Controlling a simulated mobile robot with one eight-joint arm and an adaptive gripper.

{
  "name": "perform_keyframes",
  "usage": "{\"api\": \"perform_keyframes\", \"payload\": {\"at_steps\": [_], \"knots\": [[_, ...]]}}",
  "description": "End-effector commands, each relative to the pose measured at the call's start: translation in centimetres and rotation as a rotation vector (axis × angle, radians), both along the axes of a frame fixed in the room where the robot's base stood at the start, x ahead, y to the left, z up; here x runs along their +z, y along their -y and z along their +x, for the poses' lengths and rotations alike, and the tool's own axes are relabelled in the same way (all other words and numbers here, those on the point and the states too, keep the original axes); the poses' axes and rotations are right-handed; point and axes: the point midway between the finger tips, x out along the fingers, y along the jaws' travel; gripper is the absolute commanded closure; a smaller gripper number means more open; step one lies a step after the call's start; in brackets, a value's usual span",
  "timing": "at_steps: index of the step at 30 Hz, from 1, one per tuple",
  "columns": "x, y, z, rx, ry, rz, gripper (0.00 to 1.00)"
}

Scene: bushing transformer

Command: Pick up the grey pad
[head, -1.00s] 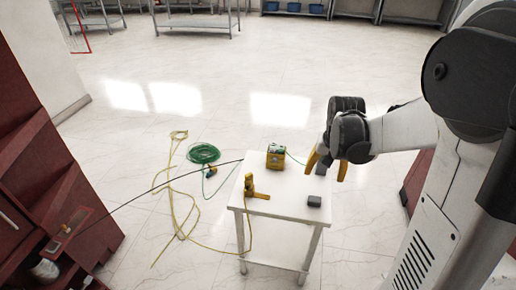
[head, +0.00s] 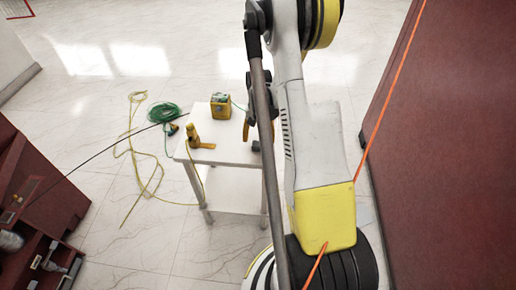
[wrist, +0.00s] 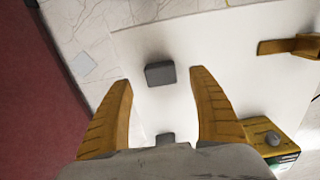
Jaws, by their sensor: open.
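The grey pad (wrist: 160,74) is a small dark block lying on the white table (wrist: 225,45). In the wrist view it appears between the tips of my gripper (wrist: 161,80), whose yellow fingers are spread wide with nothing held. The pad looks apart from both fingers. In the head view the pad (head: 256,146) shows only in part beside my arm, near the right side of the table. My arm hides most of my gripper there. A second dark grey piece (wrist: 165,138) shows near the palm; I cannot tell what it is.
A yellow tool-like thing (head: 195,138) and a yellow box (head: 220,107) stand on the table, left of the pad. A yellow cable (head: 132,150) and a green coil (head: 164,112) lie on the floor. Red cabinets stand left (head: 40,185) and right (head: 425,150).

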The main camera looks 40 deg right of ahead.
Motion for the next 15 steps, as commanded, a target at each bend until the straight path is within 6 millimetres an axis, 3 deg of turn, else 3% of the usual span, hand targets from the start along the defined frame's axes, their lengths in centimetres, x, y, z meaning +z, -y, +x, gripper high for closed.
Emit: {"api": "perform_keyframes", "payload": {"at_steps": [7,15], "knots": [[-4.2,0.1,0.2,0.000,0.000,0.000,0.30],[-4.4,0.1,0.2,0.001,0.001,-0.001,0.30]]}}
